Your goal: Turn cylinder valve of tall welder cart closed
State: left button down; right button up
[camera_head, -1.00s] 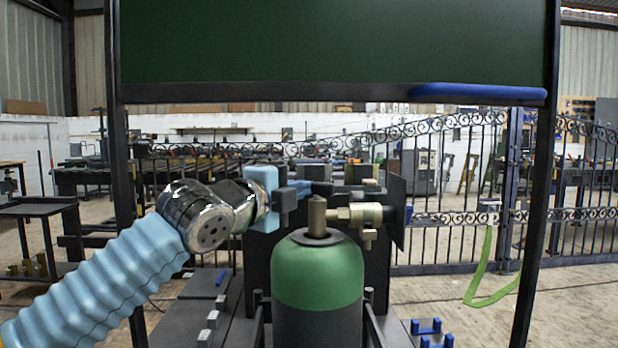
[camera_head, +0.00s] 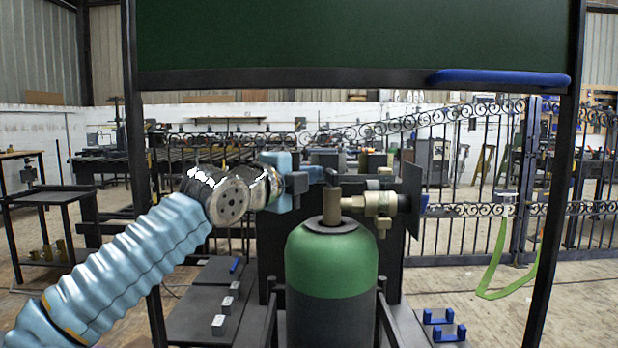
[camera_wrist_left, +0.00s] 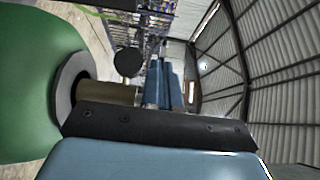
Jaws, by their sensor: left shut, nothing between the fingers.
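A gas cylinder (camera_head: 331,262) with a green shoulder and dark body stands upright on the cart. Its brass valve (camera_head: 332,205) rises from the neck, with a brass fitting (camera_head: 378,204) to the right and a small dark piece at the valve top. My left gripper (camera_head: 308,180) is shut and empty, just left of the valve top; contact cannot be told. In the left wrist view the green cylinder (camera_wrist_left: 35,85) is at left, with the brass valve stem (camera_wrist_left: 118,94) partly hidden behind a dark finger (camera_wrist_left: 155,130) and a round dark knob (camera_wrist_left: 127,62) above. My right gripper is out of view.
A dark green panel (camera_head: 350,38) hangs across the top between dark posts (camera_head: 555,180). A dark plate (camera_head: 412,200) stands right of the fitting. Blue brackets (camera_head: 445,325) lie at lower right. A metal gate (camera_head: 470,225) and open floor lie behind.

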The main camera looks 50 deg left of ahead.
pick_arm(q)
jog(key=shift+w+a, duration=0.1)
jog(key=shift+w, duration=0.15)
dwell(0.3)
dwell(0.4)
